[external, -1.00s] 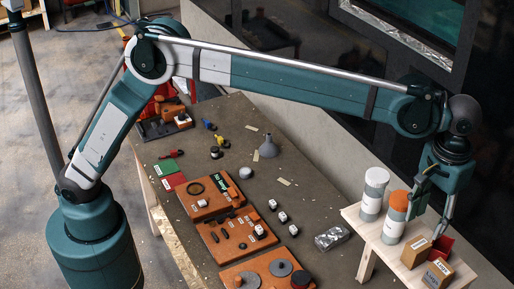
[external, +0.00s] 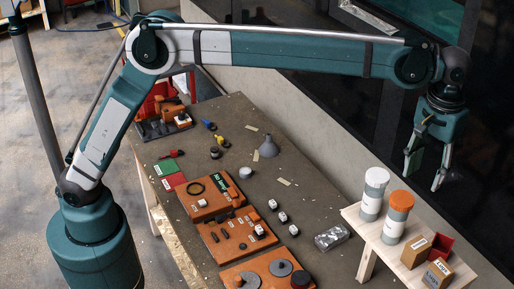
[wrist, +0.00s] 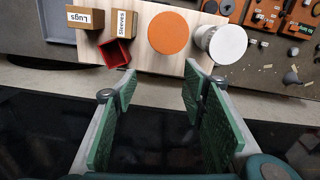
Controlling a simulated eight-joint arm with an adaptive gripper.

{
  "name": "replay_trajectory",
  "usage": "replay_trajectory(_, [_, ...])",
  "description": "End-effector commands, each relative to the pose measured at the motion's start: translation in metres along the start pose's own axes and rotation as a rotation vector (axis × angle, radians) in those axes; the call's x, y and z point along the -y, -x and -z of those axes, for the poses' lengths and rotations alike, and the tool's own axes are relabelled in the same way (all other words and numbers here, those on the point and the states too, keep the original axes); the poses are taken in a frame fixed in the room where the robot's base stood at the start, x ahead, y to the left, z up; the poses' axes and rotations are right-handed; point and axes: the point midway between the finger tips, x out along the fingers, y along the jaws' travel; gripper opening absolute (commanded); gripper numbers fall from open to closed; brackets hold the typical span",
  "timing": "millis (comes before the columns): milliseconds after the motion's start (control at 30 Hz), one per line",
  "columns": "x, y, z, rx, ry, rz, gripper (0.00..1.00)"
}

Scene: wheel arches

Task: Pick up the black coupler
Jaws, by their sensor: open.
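My gripper (external: 424,172) is open and empty in the external view, raised above and behind the small wooden shelf at the right. In the wrist view my gripper (wrist: 160,82) shows two green pads spread wide with nothing between them. I cannot tell for sure which part is the black coupler. Small black parts (external: 230,213) lie on the middle orange board (external: 210,240), and a dark round piece (external: 299,279) stands on the front orange board (external: 258,267). All of these are well to the left of my gripper.
The wooden shelf (external: 352,215) holds a white-lidded jar (external: 374,195), an orange-lidded jar (external: 397,216), a red bin (external: 440,246) and labelled boxes (external: 414,250). A grey funnel (external: 268,147) and a silver packet (external: 332,237) stand on the brown table (external: 300,185). A dark wall lies behind.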

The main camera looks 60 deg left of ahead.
Motion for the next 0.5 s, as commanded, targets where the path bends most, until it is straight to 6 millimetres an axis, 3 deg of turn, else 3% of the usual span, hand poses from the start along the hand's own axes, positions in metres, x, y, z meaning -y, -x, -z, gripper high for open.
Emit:
replay_trajectory(33, [0.02, -0.001, 0.015, 0.0, 0.03, 0.0, 0.42])
replay_trajectory(200, [0.084, 0.001, 0.058, 0.0, 0.128, 0.0, 0.42])
replay_trajectory(500, [0.202, 0.004, 0.118, 0.0, 0.3, 0.0, 0.42])
